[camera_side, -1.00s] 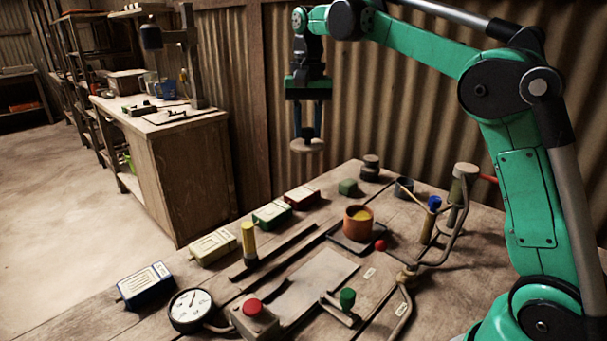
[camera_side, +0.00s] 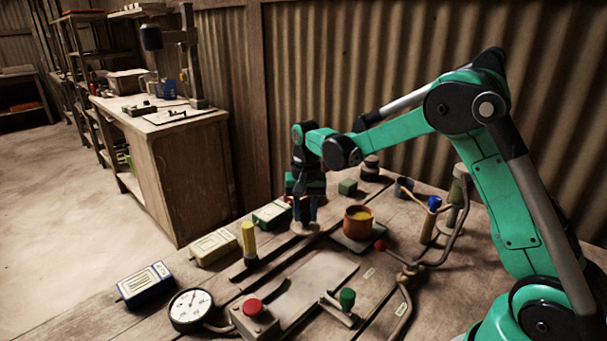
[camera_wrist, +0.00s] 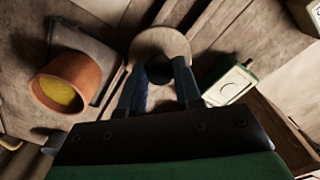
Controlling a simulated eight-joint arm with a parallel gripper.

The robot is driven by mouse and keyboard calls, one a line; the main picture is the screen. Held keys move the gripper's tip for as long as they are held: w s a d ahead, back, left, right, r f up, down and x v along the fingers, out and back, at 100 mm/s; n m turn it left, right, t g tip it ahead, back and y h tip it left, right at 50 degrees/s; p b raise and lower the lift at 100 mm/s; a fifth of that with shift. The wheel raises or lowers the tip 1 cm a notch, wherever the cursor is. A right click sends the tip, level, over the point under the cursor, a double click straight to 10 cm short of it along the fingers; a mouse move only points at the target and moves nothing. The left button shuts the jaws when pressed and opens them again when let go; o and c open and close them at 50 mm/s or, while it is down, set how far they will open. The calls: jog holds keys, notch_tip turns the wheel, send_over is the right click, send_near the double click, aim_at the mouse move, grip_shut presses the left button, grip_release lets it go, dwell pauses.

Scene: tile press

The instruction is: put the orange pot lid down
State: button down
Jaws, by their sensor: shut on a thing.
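My gripper (camera_side: 306,217) points down and is shut on the pot lid (camera_side: 305,229), a pale tan round disc. In the wrist view my gripper's blue fingers (camera_wrist: 160,74) close around the lid's middle, and the lid (camera_wrist: 160,42) shows beyond them. The lid is low, at or just above the tabletop; I cannot tell whether it touches. The orange pot (camera_side: 357,224) stands uncovered to the right of the lid, with yellow contents showing. The pot (camera_wrist: 72,84) is left of my gripper in the wrist view.
A green box (camera_side: 272,214) lies close left of my gripper. A yellow cylinder (camera_side: 249,240) stands nearer the camera on the left. A pale plate (camera_side: 315,282) lies in front.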

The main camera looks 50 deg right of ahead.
aim_at(306, 214)
jog(key=shift+f, duration=0.85)
jog(key=c, duration=0.6)
grip_release()
notch_tip(306, 214, up, 11)
jog(key=s+a+n+t, duration=0.3)
jog(key=s+a+n, duration=0.1)
jog(key=s, duration=0.2)
jog(key=s+a+n+t, duration=0.4)
jog(key=s+n, duration=0.1)
jog(key=s, duration=0.2)
jog(key=shift+s+f, duration=0.2)
jog(key=shift+s, duration=0.05)
